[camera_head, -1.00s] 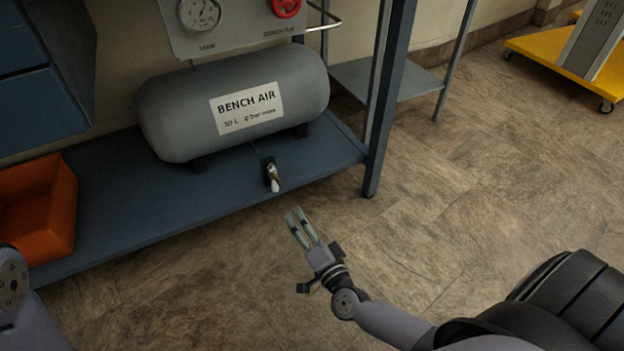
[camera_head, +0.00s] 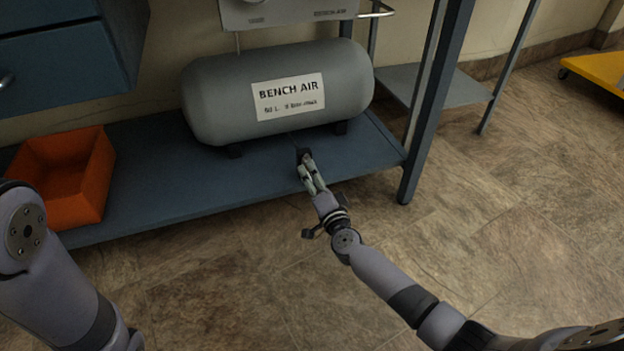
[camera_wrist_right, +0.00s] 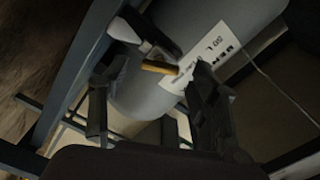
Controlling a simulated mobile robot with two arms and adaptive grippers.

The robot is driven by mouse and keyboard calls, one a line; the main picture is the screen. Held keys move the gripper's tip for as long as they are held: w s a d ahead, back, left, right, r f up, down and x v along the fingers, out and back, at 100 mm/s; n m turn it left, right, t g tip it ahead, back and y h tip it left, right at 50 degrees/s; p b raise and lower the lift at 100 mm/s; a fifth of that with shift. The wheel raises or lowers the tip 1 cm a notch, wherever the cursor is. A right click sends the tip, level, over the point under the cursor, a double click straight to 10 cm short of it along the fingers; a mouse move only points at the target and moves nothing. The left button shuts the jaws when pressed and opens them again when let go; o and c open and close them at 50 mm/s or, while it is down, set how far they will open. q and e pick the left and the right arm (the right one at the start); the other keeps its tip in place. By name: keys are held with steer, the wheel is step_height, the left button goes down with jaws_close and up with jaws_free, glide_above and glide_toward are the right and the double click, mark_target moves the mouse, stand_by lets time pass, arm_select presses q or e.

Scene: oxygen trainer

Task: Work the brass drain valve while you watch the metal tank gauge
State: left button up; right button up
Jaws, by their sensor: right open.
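The grey tank (camera_head: 220,100) labelled BENCH AIR lies on the lower shelf. The drain valve is at the tank's front; its dark mount (camera_head: 304,155) shows just past my right gripper (camera_head: 308,172), which hides most of the rest. In the right wrist view the brass part (camera_wrist_right: 160,67) of the valve appears between the two open fingers (camera_wrist_right: 152,88). I cannot tell whether a finger touches it. The tank gauge is almost wholly cut off at the top of the head view, so its needle is not visible. My left gripper is out of view.
An orange bin (camera_head: 88,190) stands left on the blue shelf (camera_head: 170,180). A blue bench leg (camera_head: 432,110) rises right of the tank. A yellow cart (camera_head: 598,72) is at the far right. The floor in front is clear.

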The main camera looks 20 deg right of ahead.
steer(key=shift+w, duration=1)
steer(key=c, duration=1.2)
steer(key=shift+o, duration=0.2)
steer(key=m, duration=0.5)
steer(key=shift+m, duration=0.3)
